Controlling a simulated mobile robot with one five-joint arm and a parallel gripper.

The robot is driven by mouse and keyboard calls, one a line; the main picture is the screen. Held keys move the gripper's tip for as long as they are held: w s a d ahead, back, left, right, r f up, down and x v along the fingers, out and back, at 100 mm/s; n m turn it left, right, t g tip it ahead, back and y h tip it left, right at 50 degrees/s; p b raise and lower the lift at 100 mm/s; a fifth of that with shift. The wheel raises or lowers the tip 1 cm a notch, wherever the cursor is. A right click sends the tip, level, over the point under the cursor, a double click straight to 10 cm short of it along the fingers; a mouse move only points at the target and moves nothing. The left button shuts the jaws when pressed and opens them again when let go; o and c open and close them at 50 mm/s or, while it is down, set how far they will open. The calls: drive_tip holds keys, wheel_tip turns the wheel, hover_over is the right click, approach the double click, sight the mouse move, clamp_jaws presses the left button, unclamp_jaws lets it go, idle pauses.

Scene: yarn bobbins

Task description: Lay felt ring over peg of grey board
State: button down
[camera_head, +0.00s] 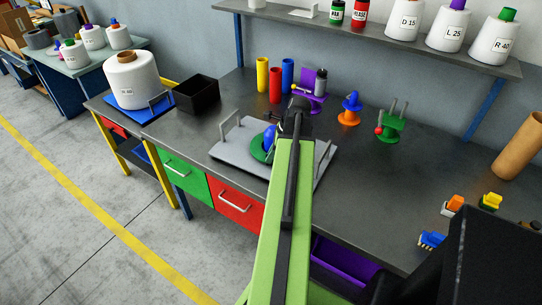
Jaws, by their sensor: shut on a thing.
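The grey board (229,142) lies on the workbench, with a raised handle at either end. A green felt ring (257,150) shows just left of my arm, over the board. A blue rounded peg (269,138) shows at the ring's middle and looks to stand within it. I cannot tell whether the ring lies flat on the board or is held above it. My black gripper (291,122) is right above and beside the ring, shut on it. The fingertips and the ring's right side are hidden by my arm.
A black bin (196,93) and a large white bobbin (131,80) stand left. Yellow, red and blue cylinders (275,84) stand behind. A purple stand (309,98), an orange-based blue piece (350,108) and a green pegged stand (391,126) are right. The bench's right middle is clear.

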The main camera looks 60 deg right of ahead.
drive_tip(key=shift+f+b, duration=0.3)
drive_tip(key=shift+f, duration=0.05)
idle(0.3)
drive_tip(key=c, duration=1.4)
unclamp_jaws()
drive_tip(key=p+v, duration=1.6)
drive_tip(key=v, duration=0.1)
drive_tip(key=shift+r, duration=0.3)
drive_tip(key=shift+w, duration=0.2)
